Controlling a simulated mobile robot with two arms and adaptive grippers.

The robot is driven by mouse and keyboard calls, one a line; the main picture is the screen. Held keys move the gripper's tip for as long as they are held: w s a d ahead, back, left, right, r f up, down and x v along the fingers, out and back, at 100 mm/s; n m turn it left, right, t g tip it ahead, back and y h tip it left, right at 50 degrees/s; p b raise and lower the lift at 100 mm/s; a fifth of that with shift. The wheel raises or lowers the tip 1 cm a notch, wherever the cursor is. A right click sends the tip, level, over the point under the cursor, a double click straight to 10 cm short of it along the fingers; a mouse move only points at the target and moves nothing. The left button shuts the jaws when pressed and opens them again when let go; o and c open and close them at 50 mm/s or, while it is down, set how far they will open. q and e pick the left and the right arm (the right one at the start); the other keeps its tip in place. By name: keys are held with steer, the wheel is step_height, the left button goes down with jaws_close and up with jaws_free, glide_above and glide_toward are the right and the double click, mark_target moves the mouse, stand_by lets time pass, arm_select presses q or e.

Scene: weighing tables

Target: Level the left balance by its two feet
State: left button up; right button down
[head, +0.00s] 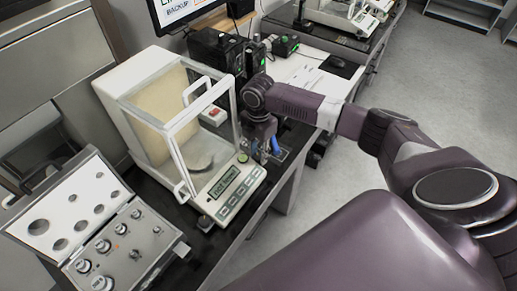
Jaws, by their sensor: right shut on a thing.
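The left balance (213,204) stands on the dark bench, with a glass draft shield (187,125) around its pan and a lit display on its sloped front. A small round green bubble level (243,157) shows near the display's upper right; its bubble is too small to read. One dark round foot (205,223) sticks out at the front left corner. My right gripper (263,153) points down at the front right corner and is shut on the right foot there, which the fingers hide. My left gripper is not in view.
An open case of weights (125,245) lies close to the left of the balance. Black boxes with green lights (215,50) and a blue item (275,146) are near my right gripper. Another balance (340,12) stands on a farther table. The floor at right is clear.

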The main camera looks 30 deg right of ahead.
steer(key=shift+m, duration=0.3)
steer(key=c, duration=1.6)
jaws_free()
step_height(320, 180, up, 12)
steer(key=shift+r, duration=0.1)
